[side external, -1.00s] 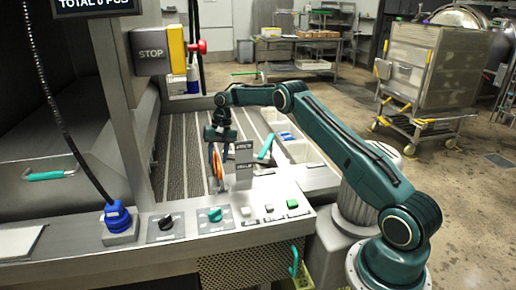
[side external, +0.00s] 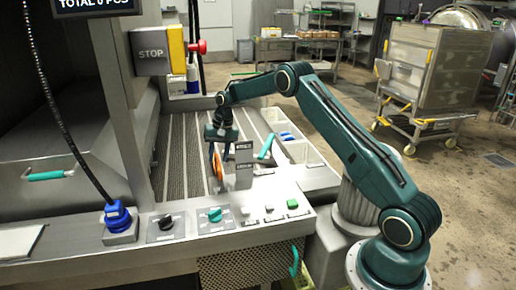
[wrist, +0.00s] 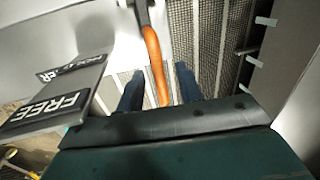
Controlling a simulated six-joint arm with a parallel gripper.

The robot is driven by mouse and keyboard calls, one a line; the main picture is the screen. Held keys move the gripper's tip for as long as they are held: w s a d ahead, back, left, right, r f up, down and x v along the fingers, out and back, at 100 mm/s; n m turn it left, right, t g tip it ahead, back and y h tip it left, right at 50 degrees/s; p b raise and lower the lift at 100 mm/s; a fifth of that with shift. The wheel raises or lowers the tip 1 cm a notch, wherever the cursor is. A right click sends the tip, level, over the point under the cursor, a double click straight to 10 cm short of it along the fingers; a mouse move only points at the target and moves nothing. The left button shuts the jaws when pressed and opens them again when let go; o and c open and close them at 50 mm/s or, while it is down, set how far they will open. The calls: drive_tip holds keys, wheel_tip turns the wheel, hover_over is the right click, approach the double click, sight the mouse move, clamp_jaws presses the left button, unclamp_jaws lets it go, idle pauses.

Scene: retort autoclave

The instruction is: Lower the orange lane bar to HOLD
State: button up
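The orange lane bar (wrist: 153,62) runs down between the two fingers of my gripper (wrist: 160,86) in the wrist view. Gaps show on both sides of the bar, so the fingers are open around it and apart from it. In the side view the bar (side external: 216,162) shows as a thin orange piece below my gripper (side external: 220,140), beside the label plates (side external: 244,166). I cannot read a HOLD label in any view.
A teal handle (side external: 266,146) stands right of the plates. The front panel carries a black knob (side external: 166,223), a teal knob (side external: 215,214) and a green button (side external: 292,204). Slatted lanes (side external: 175,150) lie left of my gripper. A STOP box (side external: 152,52) hangs above.

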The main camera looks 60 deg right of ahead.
wheel_tip(320, 180, up, 13)
drive_tip(key=s+d, duration=0.2)
drive_tip(key=s+a+r+n, duration=0.1)
drive_tip(key=s+a+r, duration=0.3)
drive_tip(key=a+r, duration=0.2)
drive_tip(key=s+a+r+n+t, duration=0.1)
drive_tip(key=s+a+r, duration=0.3)
drive_tip(key=a+r, duration=0.1)
drive_tip(key=shift+a+r+n, duration=0.3)
drive_tip(key=shift+a+r, duration=0.05)
drive_tip(key=shift+r, duration=0.4)
drive_tip(key=shift+r, duration=0.1)
idle(0.5)
